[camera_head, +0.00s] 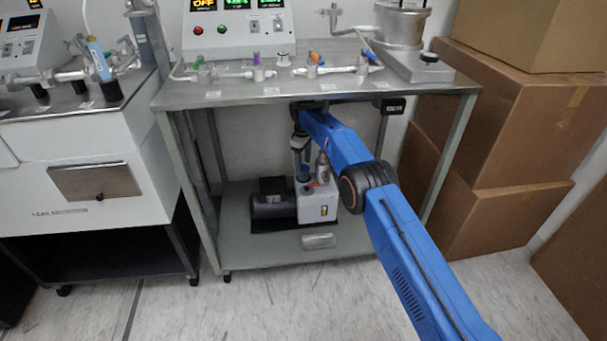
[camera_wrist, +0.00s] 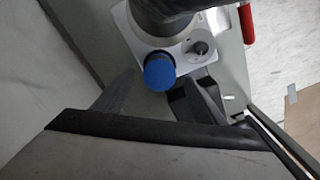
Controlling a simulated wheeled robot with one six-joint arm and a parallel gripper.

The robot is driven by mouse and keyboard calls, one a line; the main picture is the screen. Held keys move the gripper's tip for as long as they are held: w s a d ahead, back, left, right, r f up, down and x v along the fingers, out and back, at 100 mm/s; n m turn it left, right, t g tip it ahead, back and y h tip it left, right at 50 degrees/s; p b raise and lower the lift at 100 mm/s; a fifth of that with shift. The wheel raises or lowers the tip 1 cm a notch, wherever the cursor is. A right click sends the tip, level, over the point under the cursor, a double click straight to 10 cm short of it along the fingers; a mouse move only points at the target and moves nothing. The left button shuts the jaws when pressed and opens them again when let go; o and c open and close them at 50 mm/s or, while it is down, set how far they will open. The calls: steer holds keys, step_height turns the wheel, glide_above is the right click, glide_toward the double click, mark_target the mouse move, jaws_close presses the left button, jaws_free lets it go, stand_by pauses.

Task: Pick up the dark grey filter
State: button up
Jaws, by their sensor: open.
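A dark grey cylinder (camera_wrist: 165,8), apparently the filter, is cut off by the top edge of the wrist view. It stands on the light pump housing next to a blue cap. In the head view an upright grey cylinder (camera_head: 322,168) on the pump may be the same part; I cannot be sure. My gripper (camera_head: 301,166) points down just left of it, over the blue cap. In the wrist view my gripper (camera_wrist: 160,90) is open and empty, its fingers on either side of the blue cap (camera_wrist: 159,71). I cannot tell whether they touch it.
The vacuum pump (camera_head: 316,204) sits on the bench's lower shelf (camera_head: 240,252), under the metal top (camera_head: 330,92), which leaves little height. Bench legs (camera_head: 448,155) stand at the sides. Cardboard boxes (camera_head: 515,130) are stacked at right. A red handle (camera_wrist: 247,24) shows in the wrist view.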

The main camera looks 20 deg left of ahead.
mark_target(303, 168)
steer(key=shift+d+f, duration=0.1)
steer(key=shift+f, duration=1.9)
steer(key=c, duration=1.2)
steer(key=shift+r, duration=0.1)
